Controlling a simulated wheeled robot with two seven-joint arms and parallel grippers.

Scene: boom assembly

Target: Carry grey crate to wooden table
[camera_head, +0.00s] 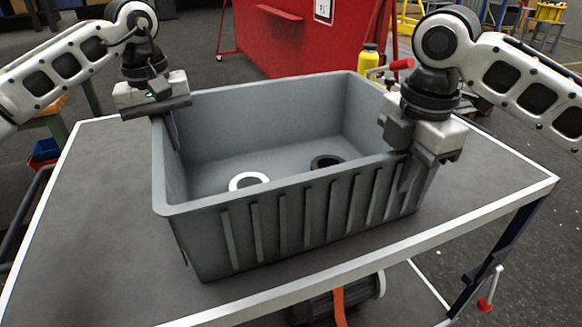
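The grey crate (300,225) sits on a grey table top with white edges (90,235), turned slightly. Inside it lie a white ring (248,181) and a dark ring (326,162). My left gripper (170,122) is at the crate's left wall, with a finger reaching down inside the rim. My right gripper (408,165) is at the right end of the crate, with its fingers over the rim there. Both grippers point down and appear to straddle the walls. How tightly the fingers close on the walls cannot be made out.
A red cabinet (300,38) stands behind the table. A yellow bottle (368,58) shows behind the crate. A reel with an orange strap (340,300) is below the table's front edge. The table top is bare left of the crate and at its right corner.

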